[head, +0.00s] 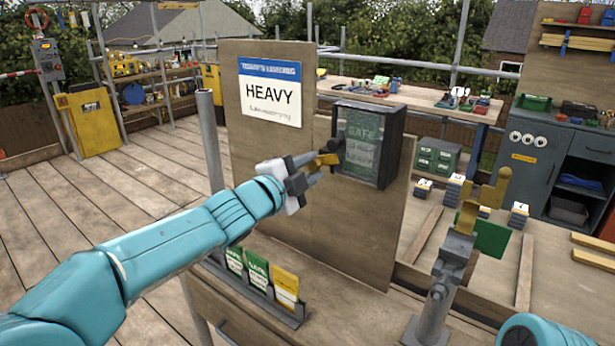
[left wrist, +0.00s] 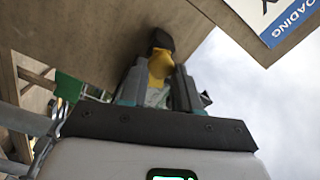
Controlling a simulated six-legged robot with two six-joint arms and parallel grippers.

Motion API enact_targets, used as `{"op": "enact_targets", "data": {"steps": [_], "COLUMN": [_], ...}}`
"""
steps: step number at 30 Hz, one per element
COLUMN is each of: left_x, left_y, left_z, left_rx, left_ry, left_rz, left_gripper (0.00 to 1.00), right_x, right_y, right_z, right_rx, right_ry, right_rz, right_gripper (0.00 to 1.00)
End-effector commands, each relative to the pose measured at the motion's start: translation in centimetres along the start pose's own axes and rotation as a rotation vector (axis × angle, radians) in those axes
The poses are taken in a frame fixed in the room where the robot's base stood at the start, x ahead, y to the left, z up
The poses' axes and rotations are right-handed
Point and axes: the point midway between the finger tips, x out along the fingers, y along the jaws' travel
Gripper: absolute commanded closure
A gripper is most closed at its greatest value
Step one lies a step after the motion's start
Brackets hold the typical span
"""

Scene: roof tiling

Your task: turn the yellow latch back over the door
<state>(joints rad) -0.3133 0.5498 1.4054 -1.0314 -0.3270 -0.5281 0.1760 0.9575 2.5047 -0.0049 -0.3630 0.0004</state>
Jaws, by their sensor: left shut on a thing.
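The dark box (head: 395,150) is fixed to an upright wooden board. Its door (head: 358,165) is at the front and looks closed, with a green card reading SAFE showing on it. The yellow latch (head: 326,160) is at the box's left edge, beside a dark round knob (head: 335,146). My left gripper (head: 312,167) is shut on the latch. In the left wrist view the latch (left wrist: 160,68) sits between the fingers, with a dark end beyond it. The fingers hide part of the latch. My right gripper is not in view.
A HEAVY sign (head: 270,93) is on the board left of the box. A rack of cards (head: 258,280) stands below on the bench. A grey stand with a yellow top (head: 468,217) rises at the right. A grey pole (head: 210,140) stands left of the board.

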Motion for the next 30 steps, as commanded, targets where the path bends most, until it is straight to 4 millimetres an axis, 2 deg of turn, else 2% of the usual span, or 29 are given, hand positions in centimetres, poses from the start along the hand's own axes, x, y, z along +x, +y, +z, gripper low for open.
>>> {"op": "enact_targets", "data": {"steps": [6,15,30], "left_x": [0.0,0.0,0.0], "left_y": [0.1,0.0,-0.1], "left_z": [0.0,0.0,0.0], "left_rx": [0.174,0.335,0.4], "left_ry": [0.001,0.001,0.001], "left_rz": [-0.004,-0.004,-0.005], "left_gripper": [0.99,0.99,0.99], "right_x": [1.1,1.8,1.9], "right_y": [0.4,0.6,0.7], "right_z": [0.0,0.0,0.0], "right_rx": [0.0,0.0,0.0], "right_ry": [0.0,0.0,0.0], "right_rz": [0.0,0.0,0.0], "right_gripper": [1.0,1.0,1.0]}}
